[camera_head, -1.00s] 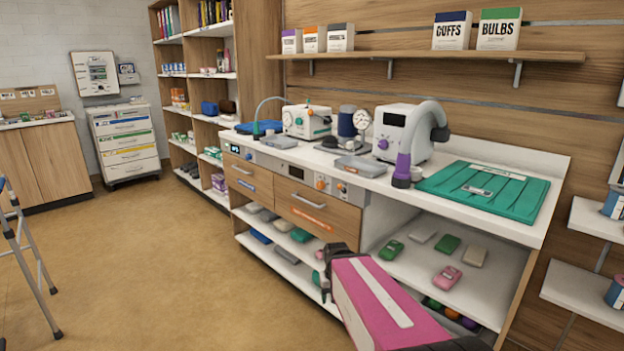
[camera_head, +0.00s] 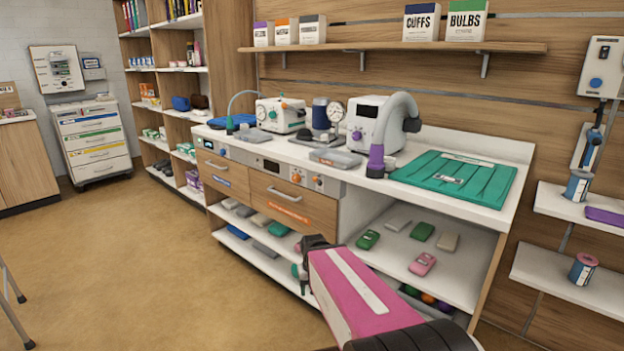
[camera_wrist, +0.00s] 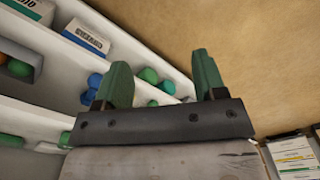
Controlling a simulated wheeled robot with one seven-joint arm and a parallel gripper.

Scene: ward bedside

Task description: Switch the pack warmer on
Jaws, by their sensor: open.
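No label for a pack warmer is readable, so I cannot tell which unit it is. A white bench (camera_head: 480,211) has a control strip with a dark display and orange knobs (camera_head: 296,178) above a wooden drawer (camera_head: 270,198) with an orange label. A smaller panel (camera_head: 207,144) with a lit display sits further left. A white machine with a purple-ended grey hose (camera_head: 377,130) and a green ribbed pad (camera_head: 430,178) are on the bench top. My gripper (camera_head: 303,258) is in front of the lower shelves, below the drawer, apart from the controls. In the wrist view its green fingers (camera_wrist: 163,78) are open and empty.
Open shelves under the bench hold several green, pink and grey packs (camera_head: 422,263). A wall shelf (camera_head: 400,49) carries boxes. A drawer cart (camera_head: 95,140) stands at the back left. The floor left of the bench is clear; walker legs (camera_head: 12,300) show at the left edge.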

